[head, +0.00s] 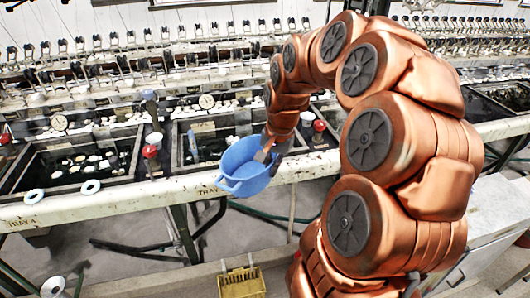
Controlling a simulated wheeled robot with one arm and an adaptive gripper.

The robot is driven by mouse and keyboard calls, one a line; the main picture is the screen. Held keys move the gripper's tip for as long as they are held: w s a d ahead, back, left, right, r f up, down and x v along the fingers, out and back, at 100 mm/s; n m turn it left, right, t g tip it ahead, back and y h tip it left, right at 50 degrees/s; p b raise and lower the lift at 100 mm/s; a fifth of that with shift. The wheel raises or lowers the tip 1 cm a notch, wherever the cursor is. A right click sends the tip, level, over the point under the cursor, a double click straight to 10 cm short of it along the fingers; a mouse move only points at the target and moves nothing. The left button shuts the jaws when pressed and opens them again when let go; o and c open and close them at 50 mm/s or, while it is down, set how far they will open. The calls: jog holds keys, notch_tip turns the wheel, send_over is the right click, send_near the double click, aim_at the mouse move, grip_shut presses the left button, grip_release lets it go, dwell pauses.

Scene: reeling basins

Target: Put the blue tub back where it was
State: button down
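The blue tub (243,178) is in the middle of the head view, in front of the white front ledge of the reeling machine. It looks tilted, with its open top showing and a lug at its lower left. My gripper (268,152) is at the tub's right side, with its fingers at the tub's rim. The tub appears to hang from it, with no support visible beneath. The fingertips are small and partly hidden, and my copper-coloured arm covers the area to the right.
A dark basin (70,165) with pale cocoons lies at left; another basin (205,135) is behind the tub. Red-topped knobs (150,152) rise near the ledge (130,200). White rings (90,187) lie on it. A yellow crate (242,283) sits low in front.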

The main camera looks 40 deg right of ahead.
jog(key=shift+w+d+f+p, duration=0.75)
jog(key=shift+w+d, duration=0.55)
jog(key=shift+w, duration=0.5)
jog(key=shift+w+d+f+p, duration=0.55)
jog(key=shift+w+d+p, duration=0.4)
jog(key=shift+w+d, duration=0.6)
jog(key=shift+w+d+f+p, duration=0.65)
jog(key=shift+w+d+p, duration=0.35)
jog(key=shift+w, duration=1)
jog(key=shift+d+f, duration=0.1)
jog(key=shift+f, duration=0.3)
jog(key=shift+f+b, duration=0.3)
jog(key=shift+b, duration=0.1)
jog(key=c, duration=1.3)
grip_release()
